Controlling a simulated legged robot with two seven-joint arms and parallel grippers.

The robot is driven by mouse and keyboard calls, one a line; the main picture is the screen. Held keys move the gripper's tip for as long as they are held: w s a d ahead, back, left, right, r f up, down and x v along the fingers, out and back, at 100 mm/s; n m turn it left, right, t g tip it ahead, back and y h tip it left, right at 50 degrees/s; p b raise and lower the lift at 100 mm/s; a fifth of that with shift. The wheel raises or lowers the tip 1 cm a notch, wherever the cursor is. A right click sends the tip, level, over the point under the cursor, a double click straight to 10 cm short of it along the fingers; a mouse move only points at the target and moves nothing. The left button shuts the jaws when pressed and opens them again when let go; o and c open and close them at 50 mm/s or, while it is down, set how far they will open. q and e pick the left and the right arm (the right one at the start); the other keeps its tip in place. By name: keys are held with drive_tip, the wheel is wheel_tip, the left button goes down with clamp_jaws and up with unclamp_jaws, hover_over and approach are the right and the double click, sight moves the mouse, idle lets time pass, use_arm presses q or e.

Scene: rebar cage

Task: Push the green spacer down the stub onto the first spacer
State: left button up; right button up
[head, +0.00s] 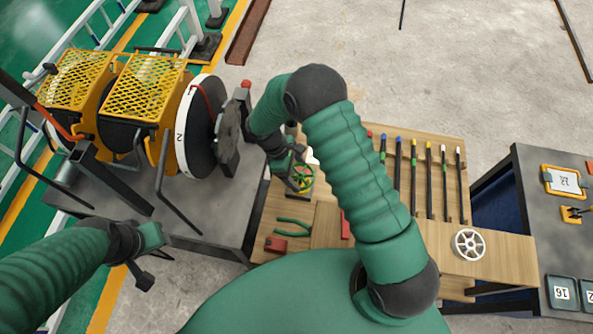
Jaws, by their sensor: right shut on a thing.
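The green spacer (305,180), a spoked wheel, is at the left part of the wooden bench board. My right gripper (295,173) is shut on it from above and to the left. The stub and the first spacer cannot be made out; the gripper and the green spacer cover that spot. I cannot tell how far the green spacer is from anything under it. My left gripper (146,268) hangs at lower left, away from the spacer and in front of the dark bench; its jaw opening is unclear.
A white spoked wheel (468,244) lies on the board's right. Green-handled pliers (293,223) and a red block (275,244) lie at front left. A yellow-guarded machine (140,90) stands at left.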

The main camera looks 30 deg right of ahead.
drive_tip(key=shift+f, duration=0.35)
